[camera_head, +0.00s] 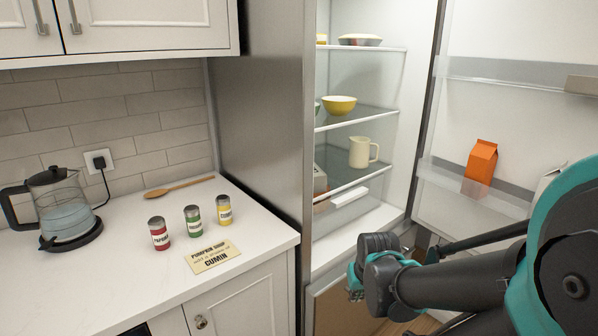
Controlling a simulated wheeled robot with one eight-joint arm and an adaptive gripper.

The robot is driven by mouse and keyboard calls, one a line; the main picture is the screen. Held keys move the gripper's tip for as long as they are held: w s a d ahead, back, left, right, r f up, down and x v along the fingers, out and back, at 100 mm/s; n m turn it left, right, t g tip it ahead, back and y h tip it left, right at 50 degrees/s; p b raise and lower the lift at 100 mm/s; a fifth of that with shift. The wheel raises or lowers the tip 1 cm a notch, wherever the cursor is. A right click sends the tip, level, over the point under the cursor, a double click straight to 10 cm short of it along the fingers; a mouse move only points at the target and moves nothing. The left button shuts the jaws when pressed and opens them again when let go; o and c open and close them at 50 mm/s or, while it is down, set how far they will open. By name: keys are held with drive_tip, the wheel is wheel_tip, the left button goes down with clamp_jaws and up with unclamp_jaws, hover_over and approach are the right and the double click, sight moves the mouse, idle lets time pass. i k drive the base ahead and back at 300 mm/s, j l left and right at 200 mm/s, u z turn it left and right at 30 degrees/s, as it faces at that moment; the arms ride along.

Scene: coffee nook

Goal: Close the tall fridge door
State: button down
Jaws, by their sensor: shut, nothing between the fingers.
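The tall fridge (268,110) stands in the middle with its front open, showing lit glass shelves. Its door (510,110) is swung wide open to the right, with its inner side and door racks facing me. An orange carton (481,166) stands in a door rack. My gripper (356,283) is low in front of the fridge opening, left of the door, and is shut and empty. My arm reaches in from the right and hides the lower part of the door. I cannot tell whether the arm touches the door.
Inside the fridge are a yellow bowl (339,105) and a cream jug (362,152). The counter (130,285) at left holds a kettle (66,212), several items including spice jars (192,221), a wooden spoon (180,187) and a card (212,256).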

sight(503, 67)
drive_tip(key=z, duration=1.3)
